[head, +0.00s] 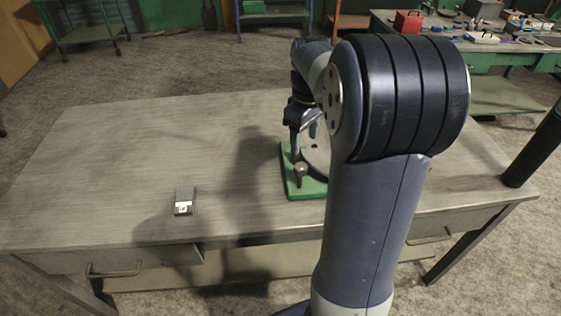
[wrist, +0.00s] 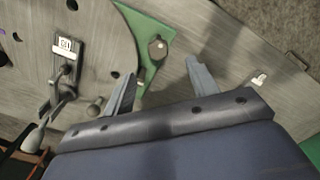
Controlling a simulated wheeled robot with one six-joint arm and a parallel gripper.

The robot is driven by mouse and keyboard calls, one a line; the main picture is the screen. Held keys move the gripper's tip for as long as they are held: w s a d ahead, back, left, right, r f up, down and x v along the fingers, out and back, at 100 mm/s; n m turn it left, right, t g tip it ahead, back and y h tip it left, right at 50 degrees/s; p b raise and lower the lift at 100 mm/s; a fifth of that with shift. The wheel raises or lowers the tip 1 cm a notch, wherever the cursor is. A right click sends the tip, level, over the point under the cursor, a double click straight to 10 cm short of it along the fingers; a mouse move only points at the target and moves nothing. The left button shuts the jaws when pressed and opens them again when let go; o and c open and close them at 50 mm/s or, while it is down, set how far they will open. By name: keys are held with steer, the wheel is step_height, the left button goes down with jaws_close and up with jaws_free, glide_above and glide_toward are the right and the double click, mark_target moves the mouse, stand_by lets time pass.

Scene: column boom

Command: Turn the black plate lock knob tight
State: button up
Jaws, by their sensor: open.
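The black plate lock knob (head: 301,172) stands at the front left corner of a green base (head: 303,190). In the wrist view the dark, elongated knob (wrist: 158,48) has a small light spot at one end and sits on the green corner beside the round grey plate (wrist: 100,45). My gripper (head: 303,140) is over this corner, its fingers pointing down. In the wrist view my gripper (wrist: 160,70) is open and empty, and the knob appears beyond the gap between the two fingertips. I see no contact with it. My arm hides much of the plate in the head view.
A lever clamp (wrist: 66,75) with a white label stands on the plate. A small grey box (head: 184,198) lies on the table (head: 110,165) to the left, with clear tabletop around it. A black post (head: 535,150) rises at the right edge.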

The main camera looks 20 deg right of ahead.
mark_target(301, 166)
steer(key=shift+n, duration=0.3)
steer(key=f, duration=0.7)
steer(key=w+f, duration=0.1)
steer(key=f, duration=0.3)
steer(key=shift+w+d+p, duration=0.1)
steer(key=shift+p, duration=0.3)
steer(key=c, duration=1)
